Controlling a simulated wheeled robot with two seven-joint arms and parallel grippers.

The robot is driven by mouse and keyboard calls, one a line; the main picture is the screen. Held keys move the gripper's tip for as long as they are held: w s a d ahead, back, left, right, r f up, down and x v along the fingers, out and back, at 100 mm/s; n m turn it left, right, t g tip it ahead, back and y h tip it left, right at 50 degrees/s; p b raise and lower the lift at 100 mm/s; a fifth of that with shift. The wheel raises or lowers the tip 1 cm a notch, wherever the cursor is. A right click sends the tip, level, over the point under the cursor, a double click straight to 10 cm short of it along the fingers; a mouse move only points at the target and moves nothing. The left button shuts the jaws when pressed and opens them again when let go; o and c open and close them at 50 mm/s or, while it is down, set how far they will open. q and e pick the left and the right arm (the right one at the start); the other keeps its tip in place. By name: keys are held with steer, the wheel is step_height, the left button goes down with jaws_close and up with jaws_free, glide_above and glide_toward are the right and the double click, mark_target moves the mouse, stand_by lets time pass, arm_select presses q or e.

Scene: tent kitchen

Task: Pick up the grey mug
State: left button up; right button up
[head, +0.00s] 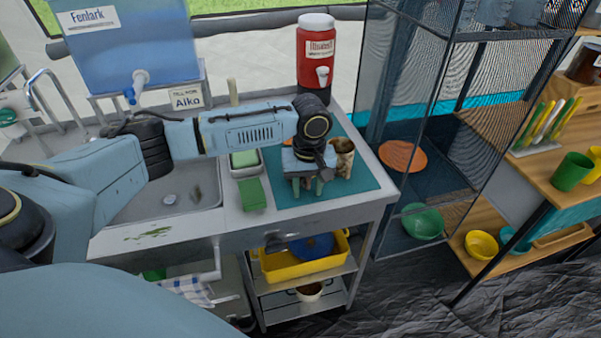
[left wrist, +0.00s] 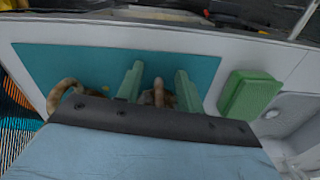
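My left gripper (head: 310,184) is over the teal mat on the counter, pointing down. In the left wrist view, its two green fingers (left wrist: 158,84) are spread apart. A brownish-grey mug handle (left wrist: 158,93) stands between them, with a visible gap on each side. That mug's body is mostly hidden under the gripper, so I cannot confirm its colour. A second mug (head: 345,155), mottled brown and white, stands just right of the gripper. Its curved handle (left wrist: 60,94) shows at the left of the wrist view. My right gripper is not in view.
The teal mat (head: 357,184) lies near the counter's front edge. A green sponge-like block (head: 253,194) and a soap tray (head: 246,170) are left of it, beside the sink (head: 185,205). A red drink dispenser (head: 315,55) stands behind. A mesh-sided shelf unit (head: 440,120) is at right.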

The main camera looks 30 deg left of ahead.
arm_select(q)
steer(key=shift+c, duration=0.5)
jaws_close()
steer(key=shift+r, duration=0.2)
